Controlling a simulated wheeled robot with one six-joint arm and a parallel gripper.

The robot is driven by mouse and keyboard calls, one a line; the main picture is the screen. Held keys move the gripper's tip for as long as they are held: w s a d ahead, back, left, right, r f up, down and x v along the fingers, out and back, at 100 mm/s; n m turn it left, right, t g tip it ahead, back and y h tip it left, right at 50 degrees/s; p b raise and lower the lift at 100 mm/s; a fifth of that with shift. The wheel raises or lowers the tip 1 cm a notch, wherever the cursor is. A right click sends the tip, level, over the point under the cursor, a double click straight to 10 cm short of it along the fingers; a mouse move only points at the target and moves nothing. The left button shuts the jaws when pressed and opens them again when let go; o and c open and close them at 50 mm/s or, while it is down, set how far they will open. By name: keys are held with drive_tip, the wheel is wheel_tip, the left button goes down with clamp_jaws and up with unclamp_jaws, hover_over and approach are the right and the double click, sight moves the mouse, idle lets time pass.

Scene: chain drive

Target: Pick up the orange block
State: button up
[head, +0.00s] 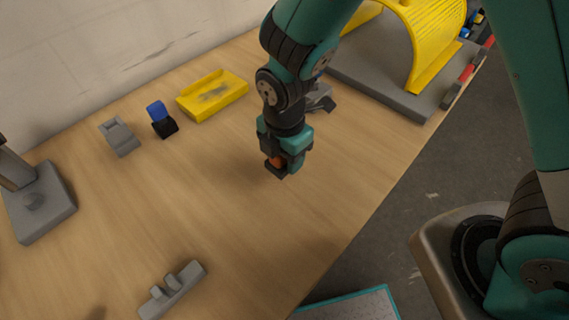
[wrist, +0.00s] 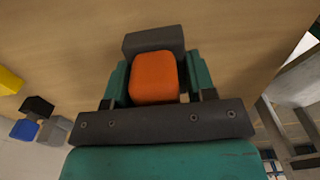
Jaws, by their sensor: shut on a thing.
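The orange block (wrist: 154,77) sits between the two teal fingers of my gripper (wrist: 158,85) in the wrist view. A dark grey piece (wrist: 153,41) shows directly beyond the block. In the head view my gripper (head: 280,168) points down over the middle of the wooden table, shut on the block. Only a small orange patch of the block (head: 277,161) shows there; the fingers hide the rest. I cannot tell whether the block or the dark piece touches the table.
A yellow tray (head: 232,88), a blue-and-black part (head: 162,119) and a grey block (head: 119,136) stand toward the wall. A grey bracket (head: 172,290) lies near the front, a grey stand (head: 38,207) at left. A yellow guard on a grey base (head: 395,82) is at back right. Mid-table is clear.

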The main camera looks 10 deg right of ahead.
wheel_tip(320, 180, up, 16)
drive_tip(key=shift+f+p, duration=0.25)
drive_tip(key=shift+p, duration=0.05)
